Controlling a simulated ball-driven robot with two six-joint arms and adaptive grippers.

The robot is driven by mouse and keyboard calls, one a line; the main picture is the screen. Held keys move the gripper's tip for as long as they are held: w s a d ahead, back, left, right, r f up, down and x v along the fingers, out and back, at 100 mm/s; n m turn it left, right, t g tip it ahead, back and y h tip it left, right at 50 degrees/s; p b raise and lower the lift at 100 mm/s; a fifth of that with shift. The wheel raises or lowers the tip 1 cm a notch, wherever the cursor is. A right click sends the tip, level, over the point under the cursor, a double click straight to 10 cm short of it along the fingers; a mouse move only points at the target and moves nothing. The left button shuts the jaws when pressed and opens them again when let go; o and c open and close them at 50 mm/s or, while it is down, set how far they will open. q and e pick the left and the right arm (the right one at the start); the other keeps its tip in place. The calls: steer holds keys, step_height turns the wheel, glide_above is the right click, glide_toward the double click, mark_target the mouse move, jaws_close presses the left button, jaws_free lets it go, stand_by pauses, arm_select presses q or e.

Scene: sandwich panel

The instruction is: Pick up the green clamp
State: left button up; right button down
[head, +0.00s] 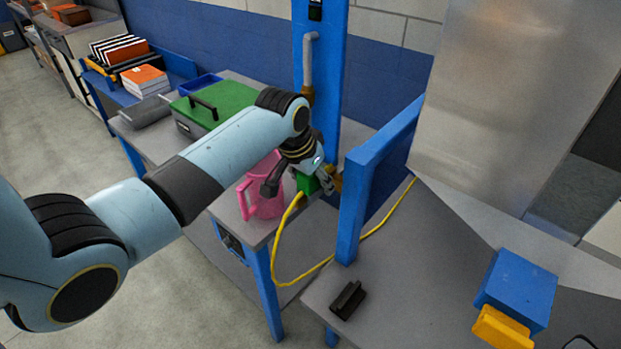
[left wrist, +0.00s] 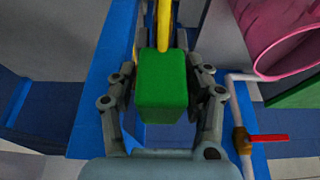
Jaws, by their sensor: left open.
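The green clamp (left wrist: 162,82) shows in the left wrist view as a green block with a yellow cable at its far end. In the head view it is a small green patch (head: 307,184) beside the blue post, partly covered by my gripper. My left gripper (head: 322,180) is open at the clamp. In the left wrist view the two dark fingers of the gripper (left wrist: 163,88) stand on either side of the block. I cannot tell whether they touch it. My right gripper is not in view.
A pink jug (head: 265,205) stands close to the left gripper. The yellow cable (head: 277,250) loops down and right past a blue frame (head: 352,215). A green-lidded case (head: 225,101) is on the bench behind my arm. A valve with a red handle (left wrist: 267,138) is near the gripper.

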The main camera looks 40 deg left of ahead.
arm_select(q)
steer(key=shift+c, duration=0.3)
steer(key=c, duration=1)
steer(key=shift+o, duration=0.2)
step_height(320, 180, up, 10)
steer(key=shift+r+b, duration=0.1)
steer(key=shift+b, duration=0.65)
